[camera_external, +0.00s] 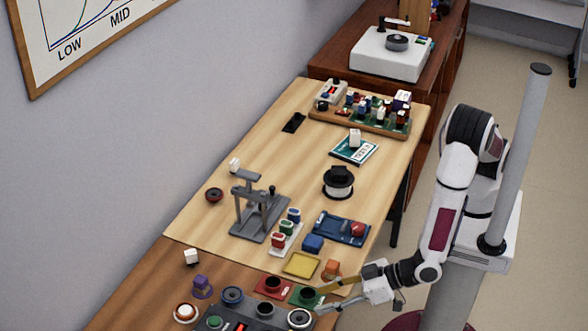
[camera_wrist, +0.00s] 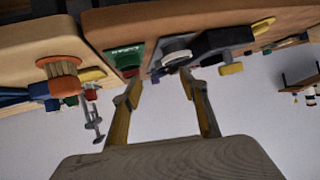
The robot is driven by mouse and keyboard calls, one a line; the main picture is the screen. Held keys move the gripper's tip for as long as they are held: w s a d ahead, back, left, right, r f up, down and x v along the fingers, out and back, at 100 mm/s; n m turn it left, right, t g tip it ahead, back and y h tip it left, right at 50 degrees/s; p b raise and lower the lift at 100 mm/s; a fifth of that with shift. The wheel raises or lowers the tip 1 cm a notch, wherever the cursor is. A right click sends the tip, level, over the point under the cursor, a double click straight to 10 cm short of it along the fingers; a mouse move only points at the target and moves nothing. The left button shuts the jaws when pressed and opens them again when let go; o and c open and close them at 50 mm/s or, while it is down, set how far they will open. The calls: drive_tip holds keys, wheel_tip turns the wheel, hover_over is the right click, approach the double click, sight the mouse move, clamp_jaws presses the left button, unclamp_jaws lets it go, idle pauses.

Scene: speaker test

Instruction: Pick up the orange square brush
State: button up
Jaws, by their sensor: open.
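The orange brush (camera_external: 331,268) stands near the front edge of the light wood table, right of a yellow tray. In the wrist view the orange brush (camera_wrist: 62,85) is at the left, and the scene appears upside down. My gripper (camera_external: 322,298) is just below and beside the brush in the external view, low over the table edge, apart from it. In the wrist view my gripper (camera_wrist: 162,88) shows two spread fingers with nothing between them; the brush lies outside them, to the left.
A green bin (camera_external: 306,297) and a red bin (camera_external: 272,286) stand close to my gripper's tips. A yellow tray (camera_external: 301,264), a blue block (camera_external: 313,243) and a blue tray (camera_external: 341,229) are around the brush. A spool (camera_external: 338,183) stands farther back.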

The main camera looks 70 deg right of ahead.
sight(338, 268)
drive_tip(key=d+f+t, duration=0.1)
drive_tip(key=d, duration=0.1)
drive_tip(key=s+d+f+m+h, duration=0.1)
drive_tip(key=d, duration=0.1)
drive_tip(key=d+f+t+h, duration=0.1)
drive_tip(key=d, duration=0.1)
drive_tip(key=shift+s+d+f+m+t, duration=0.1)
drive_tip(key=shift+s+f+m+t, duration=0.1)
drive_tip(key=shift+s+m+t, duration=0.15)
drive_tip(key=d+t, duration=0.1)
drive_tip(key=d, duration=0.1)
drive_tip(key=s+d+t+h, duration=0.1)
drive_tip(key=d, duration=0.1)
drive_tip(key=s+d+m+t+h, duration=0.1)
drive_tip(key=d, duration=0.1)
drive_tip(key=shift+s+d+r, duration=0.1)
drive_tip(key=shift+d, duration=0.1)
drive_tip(key=shift+s+d+r, duration=0.1)
drive_tip(key=shift+d+r, duration=0.1)
drive_tip(key=shift+d, duration=0.25)
drive_tip(key=shift+w+f, duration=0.1)
drive_tip(key=shift+w, duration=1.2)
drive_tip(key=shift+w, duration=0.15)
drive_tip(key=shift+w+f, duration=0.15)
drive_tip(key=shift+w, duration=1.1)
drive_tip(key=shift+w+f, duration=0.15)
drive_tip(key=shift+w, duration=1.05)
